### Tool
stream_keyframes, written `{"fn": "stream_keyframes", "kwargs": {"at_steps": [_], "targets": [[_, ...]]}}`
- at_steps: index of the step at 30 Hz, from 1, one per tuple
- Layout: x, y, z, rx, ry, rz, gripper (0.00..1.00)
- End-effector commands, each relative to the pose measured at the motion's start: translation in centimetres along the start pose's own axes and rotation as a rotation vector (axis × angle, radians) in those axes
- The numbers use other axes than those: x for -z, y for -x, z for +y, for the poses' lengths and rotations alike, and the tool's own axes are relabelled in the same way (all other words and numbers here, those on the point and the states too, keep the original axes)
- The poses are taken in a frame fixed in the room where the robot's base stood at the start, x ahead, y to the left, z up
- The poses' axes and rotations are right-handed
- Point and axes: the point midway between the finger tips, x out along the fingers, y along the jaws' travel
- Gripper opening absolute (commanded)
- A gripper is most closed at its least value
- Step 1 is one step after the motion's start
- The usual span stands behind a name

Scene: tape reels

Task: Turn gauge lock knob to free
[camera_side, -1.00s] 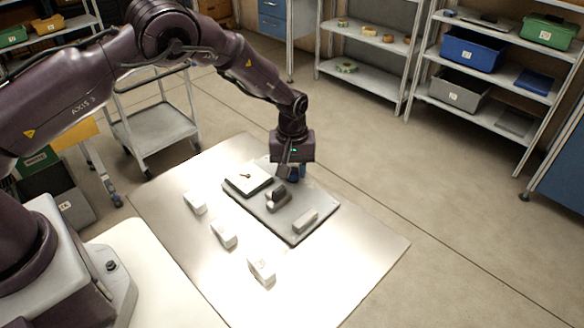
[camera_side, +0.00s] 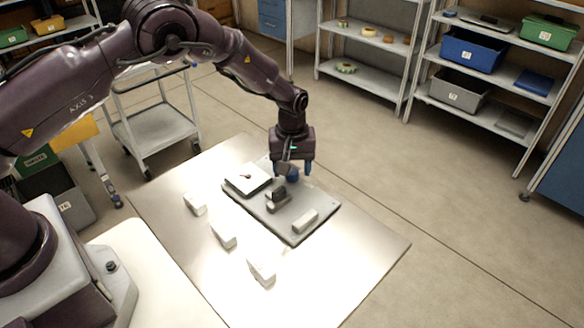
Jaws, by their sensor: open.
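A grey base plate (camera_side: 292,233) lies on the pale metal table. At its far left is a white gauge face (camera_side: 247,180) with a small dark pointer. A round blue part (camera_side: 292,176), which looks like the lock knob, sits at the plate's far edge. My gripper (camera_side: 293,170) points down over this blue part with its fingers apart, one on each side. Whether the fingers touch it I cannot tell. The knob's marking or setting is too small to read.
A dark block on a grey mount (camera_side: 277,197) stands mid-plate, close to my gripper. A pale block (camera_side: 305,221) lies at the plate's right. Several white blocks (camera_side: 223,235) stand in a row on the table (camera_side: 340,260), whose right side is clear.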

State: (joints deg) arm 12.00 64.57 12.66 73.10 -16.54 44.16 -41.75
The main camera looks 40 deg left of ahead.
Motion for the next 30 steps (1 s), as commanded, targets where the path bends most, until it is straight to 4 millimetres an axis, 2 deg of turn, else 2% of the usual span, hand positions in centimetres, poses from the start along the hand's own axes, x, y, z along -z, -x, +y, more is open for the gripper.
{"fn": "stream_keyframes", "kwargs": {"at_steps": [9, 15, 21, 30], "targets": [[0.0, 6.8, 0.1, -0.005, -0.001, 0.004, 0.59], [0.0, 10.4, 0.1, -0.003, 0.0, 0.003, 0.59], [0.0, 12.1, 0.0, -0.001, 0.001, 0.002, 0.59], [0.0, 12.2, 0.0, -0.001, 0.001, 0.001, 0.59]]}}
